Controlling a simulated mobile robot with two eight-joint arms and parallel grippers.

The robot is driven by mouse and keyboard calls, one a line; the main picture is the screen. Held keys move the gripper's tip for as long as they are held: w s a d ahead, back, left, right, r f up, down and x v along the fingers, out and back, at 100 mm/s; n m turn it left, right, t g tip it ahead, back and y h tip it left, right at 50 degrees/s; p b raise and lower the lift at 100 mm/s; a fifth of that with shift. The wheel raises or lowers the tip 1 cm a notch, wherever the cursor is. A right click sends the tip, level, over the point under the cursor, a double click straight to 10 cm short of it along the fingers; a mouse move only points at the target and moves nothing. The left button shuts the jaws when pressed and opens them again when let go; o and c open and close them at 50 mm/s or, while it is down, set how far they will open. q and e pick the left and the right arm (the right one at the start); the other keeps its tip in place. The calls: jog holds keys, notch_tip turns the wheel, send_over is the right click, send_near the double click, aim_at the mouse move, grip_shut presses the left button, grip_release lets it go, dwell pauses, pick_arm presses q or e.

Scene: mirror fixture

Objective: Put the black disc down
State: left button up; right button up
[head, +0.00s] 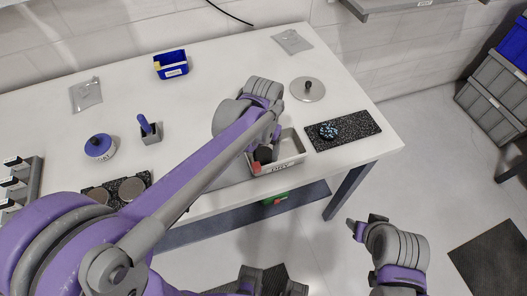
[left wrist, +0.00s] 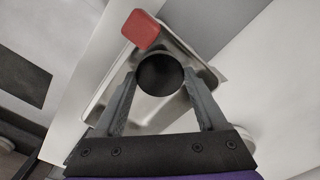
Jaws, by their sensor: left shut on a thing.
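The black disc (left wrist: 160,74) is between the fingertips of my left gripper (left wrist: 160,88), which is shut on it. In the left wrist view it is over a shallow metal tray (left wrist: 205,72), with its round face toward the camera. In the head view the left gripper (head: 264,157) is low at the labelled tray (head: 290,153) near the table's front edge, and the disc (head: 264,154) is partly hidden by my arm. I cannot tell if the disc touches the tray floor. My right gripper (head: 366,225) is off the table at the right, and its opening is unclear.
A red block (left wrist: 140,28) is at the tray's rim. Right of the tray is a speckled black mat (head: 358,129) with a blue-black round item (head: 328,131). A knobbed metal lid (head: 307,89) lies behind.

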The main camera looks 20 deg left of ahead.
pick_arm(q)
jog(key=shift+f, duration=0.3)
jog(key=shift+f, duration=0.2)
jog(key=o, duration=1.4)
jog(key=shift+r, duration=0.3)
notch_tip(320, 180, up, 12)
jog(key=p, duration=0.1)
jog(key=shift+f, duration=0.1)
